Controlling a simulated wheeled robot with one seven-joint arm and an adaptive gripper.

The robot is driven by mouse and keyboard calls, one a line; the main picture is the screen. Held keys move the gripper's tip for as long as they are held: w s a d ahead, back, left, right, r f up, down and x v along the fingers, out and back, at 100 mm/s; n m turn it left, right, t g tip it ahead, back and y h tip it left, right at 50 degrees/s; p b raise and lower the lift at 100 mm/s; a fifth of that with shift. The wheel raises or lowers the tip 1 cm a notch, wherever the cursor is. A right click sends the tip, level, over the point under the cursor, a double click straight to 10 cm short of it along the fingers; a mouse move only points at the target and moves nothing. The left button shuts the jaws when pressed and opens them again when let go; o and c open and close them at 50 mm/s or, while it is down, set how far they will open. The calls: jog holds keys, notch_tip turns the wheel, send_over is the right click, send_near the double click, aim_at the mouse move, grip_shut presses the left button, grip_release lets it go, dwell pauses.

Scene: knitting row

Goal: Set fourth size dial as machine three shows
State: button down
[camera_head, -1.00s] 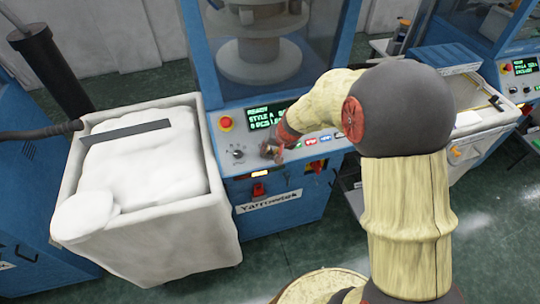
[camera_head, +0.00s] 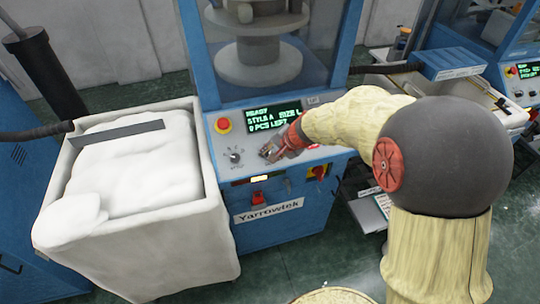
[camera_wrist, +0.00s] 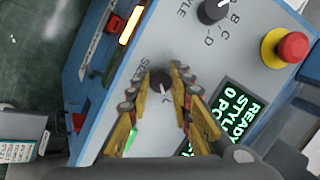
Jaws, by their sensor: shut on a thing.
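The machine in front of me, labelled Yarrowtek (camera_head: 268,211), has a sloped grey panel. Its green-lettered display (camera_head: 258,117) reads READY, STYLE A, SIZE L, 0 PCS LEFT. The dark size dial (camera_wrist: 160,84) is on the panel near the lettering SIZE. My gripper (camera_wrist: 160,77) is shut on this dial, a fingertip on each side. In the head view my gripper (camera_head: 271,152) meets the panel below the display. The fingers hide part of the dial's lettering, so I cannot read its pointer. The style dial (camera_head: 233,157) is to the left, also in the wrist view (camera_wrist: 213,10).
A red stop button (camera_head: 223,125) is at the panel's upper left. A bin of white material (camera_head: 215,240) stands left of the machine. Another blue machine with a lit display (camera_head: 530,70) is at the right, partly out of frame. Grey-green floor shows in front.

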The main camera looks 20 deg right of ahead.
dwell(0.3)
jog(key=c, duration=1.6)
grip_release()
jog(key=shift+c, duration=0.2)
jog(key=shift+r, duration=0.1)
jog(key=v, duration=1.1)
jog(key=shift+s+d+r, duration=0.1)
jog(key=shift+s+r, duration=0.05)
jog(key=shift+r, duration=0.2)
